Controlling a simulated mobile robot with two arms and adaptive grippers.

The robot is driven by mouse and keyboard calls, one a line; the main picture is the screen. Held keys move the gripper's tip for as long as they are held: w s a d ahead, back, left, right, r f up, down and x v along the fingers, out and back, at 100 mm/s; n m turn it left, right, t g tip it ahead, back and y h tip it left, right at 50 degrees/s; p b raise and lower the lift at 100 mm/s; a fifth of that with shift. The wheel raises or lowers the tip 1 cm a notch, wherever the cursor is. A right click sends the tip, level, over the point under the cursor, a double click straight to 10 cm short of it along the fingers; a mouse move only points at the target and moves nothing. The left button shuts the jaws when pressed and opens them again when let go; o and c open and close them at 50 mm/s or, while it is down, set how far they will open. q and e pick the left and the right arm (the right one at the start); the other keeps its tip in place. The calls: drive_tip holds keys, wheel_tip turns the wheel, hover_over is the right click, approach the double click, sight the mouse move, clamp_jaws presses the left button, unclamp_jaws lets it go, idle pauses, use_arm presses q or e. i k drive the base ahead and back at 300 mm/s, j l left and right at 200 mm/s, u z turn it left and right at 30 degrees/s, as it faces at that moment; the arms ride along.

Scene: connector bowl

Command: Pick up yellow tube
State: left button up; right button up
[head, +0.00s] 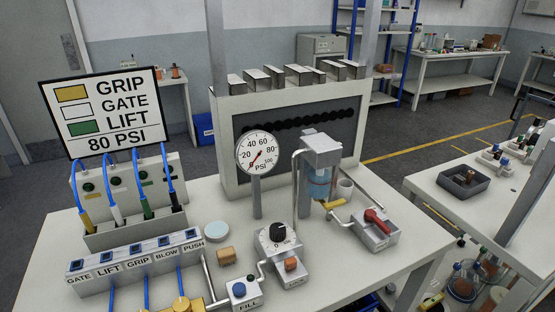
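The yellow tube (85,219) stands at the left end of a grey holder (118,236), with its blue hose (74,186) arching up and back to a panel behind. It leans slightly. To its right in the same holder are a white-ended tube (115,212), a green-ended tube (146,208) and another tube with a dark end (175,199). Neither of my grippers is identifiable in the head view.
A sign (104,112) stands behind the holder. A labelled port block (137,262) lies in front. A pressure gauge (257,153), a regulator box (278,250) and a red-handled valve (378,228) stand to the right. The white table (345,268) has some bare room at front right.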

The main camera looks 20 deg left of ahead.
sight(88, 224)
drive_tip(key=j+u, duration=0.15)
drive_tip(key=u, duration=1.35)
drive_tip(key=k+j+z, duration=0.1)
drive_tip(key=j+z, duration=0.25)
drive_tip(key=k+j+z, duration=0.1)
drive_tip(key=j+z, duration=0.25)
drive_tip(key=j, duration=0.15)
drive_tip(key=k+j+z, duration=0.2)
drive_tip(key=j+z, duration=0.15)
